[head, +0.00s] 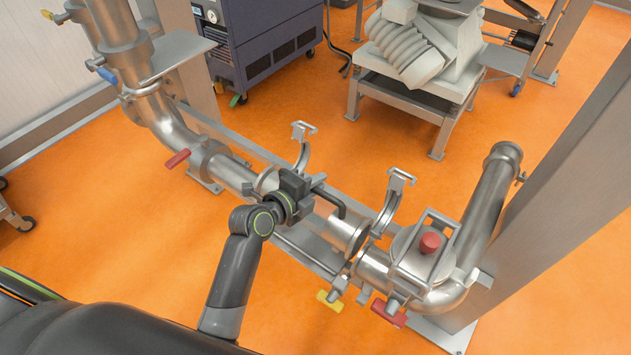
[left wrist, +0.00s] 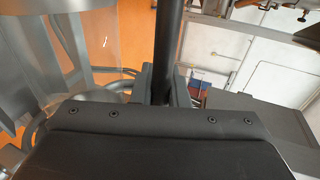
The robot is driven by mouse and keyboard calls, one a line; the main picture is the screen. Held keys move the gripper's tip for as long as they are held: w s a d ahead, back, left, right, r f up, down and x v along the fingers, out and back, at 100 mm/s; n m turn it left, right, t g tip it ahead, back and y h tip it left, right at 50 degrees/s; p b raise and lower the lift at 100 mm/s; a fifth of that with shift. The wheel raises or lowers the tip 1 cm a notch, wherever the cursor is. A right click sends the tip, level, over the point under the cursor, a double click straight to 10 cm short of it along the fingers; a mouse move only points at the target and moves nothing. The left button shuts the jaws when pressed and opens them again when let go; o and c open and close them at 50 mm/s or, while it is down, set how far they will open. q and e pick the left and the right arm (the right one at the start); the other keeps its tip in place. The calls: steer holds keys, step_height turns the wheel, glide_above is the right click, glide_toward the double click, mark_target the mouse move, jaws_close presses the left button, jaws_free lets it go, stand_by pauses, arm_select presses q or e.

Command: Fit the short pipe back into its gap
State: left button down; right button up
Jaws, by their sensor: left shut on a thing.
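The short pipe (head: 348,232) is a see-through tube with metal ends and a black bar handle (head: 340,207). It lies between the left pipe (head: 232,172) and the right pipe (head: 372,264), roughly in line with them. Whether its ends touch or are fully seated I cannot tell. My left gripper (head: 299,189) is shut on the black handle above the tube and hides part of its left end. In the left wrist view the handle (left wrist: 168,45) stands between the grey fingers (left wrist: 161,88). Two hinged clamps, left (head: 303,146) and right (head: 392,202), stand open. My right gripper is out of view.
A valve with a red knob (head: 430,242) sits just right of the gap. Yellow (head: 329,301) and red (head: 389,312) handles hang below it. A steel beam (head: 250,155) runs behind the pipes, and a post (head: 560,200) stands at right. The orange floor in front is clear.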

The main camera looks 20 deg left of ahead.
arm_select(q)
steer(key=shift+f+b, duration=1.05)
steer(key=shift+f, duration=0.4)
step_height(320, 180, down, 4)
steer(key=b, duration=0.4)
steer(key=shift+f+b, duration=0.3)
steer(key=shift+b, duration=0.2)
